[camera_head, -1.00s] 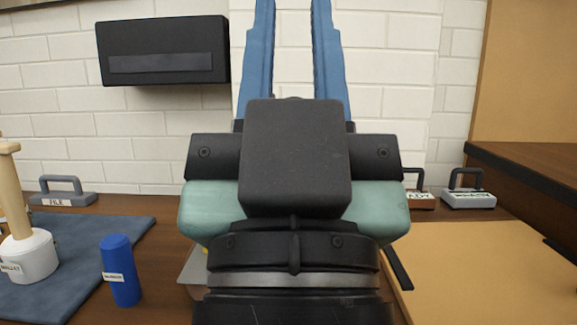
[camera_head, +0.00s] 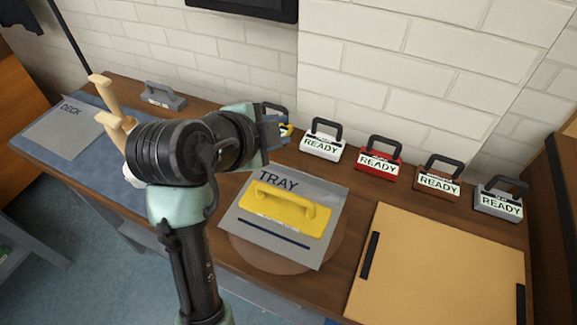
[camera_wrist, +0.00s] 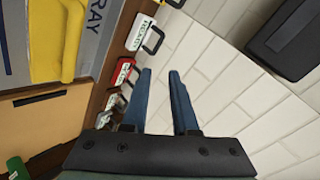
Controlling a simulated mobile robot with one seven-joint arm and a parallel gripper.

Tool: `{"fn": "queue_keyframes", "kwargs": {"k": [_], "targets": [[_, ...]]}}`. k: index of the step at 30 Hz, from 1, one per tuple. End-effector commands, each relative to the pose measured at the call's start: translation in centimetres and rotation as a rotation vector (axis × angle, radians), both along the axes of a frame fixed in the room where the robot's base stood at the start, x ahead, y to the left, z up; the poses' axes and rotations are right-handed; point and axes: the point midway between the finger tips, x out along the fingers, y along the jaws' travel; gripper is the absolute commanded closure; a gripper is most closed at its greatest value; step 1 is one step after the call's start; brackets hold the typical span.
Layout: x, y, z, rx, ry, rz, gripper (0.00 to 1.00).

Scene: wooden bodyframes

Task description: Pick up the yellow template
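The yellow template (camera_head: 285,208), a flat plate with a raised bar handle, lies on the grey sheet marked TRAY (camera_head: 253,238) in the head view. Part of it also shows at the upper left of the wrist view (camera_wrist: 65,45). My gripper (camera_wrist: 160,72) has its two blue fingers apart with nothing between them, facing the white wall. In the head view my gripper (camera_head: 280,130) is above and behind the template, apart from it; its fingers are partly hidden there.
Several handled blocks marked READY stand along the wall, including a white one (camera_head: 321,142) and a red one (camera_head: 378,160). A tan board (camera_head: 440,265) lies right of the tray. A grey sheet marked DECK (camera_head: 62,135) and wooden-handled tools (camera_head: 112,125) are at left.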

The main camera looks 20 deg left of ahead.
Motion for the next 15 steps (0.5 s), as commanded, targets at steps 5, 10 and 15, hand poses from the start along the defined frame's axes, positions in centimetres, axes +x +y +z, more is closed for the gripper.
{"fn": "queue_keyframes", "kwargs": {"k": [5,10,15], "targets": [[-4.9,1.8,0.3,0.065,0.200,-0.229,0.73],[-8.6,2.2,-0.1,0.081,0.282,-0.423,0.73],[-10.2,2.0,-0.6,0.082,0.302,-0.514,0.73]]}}
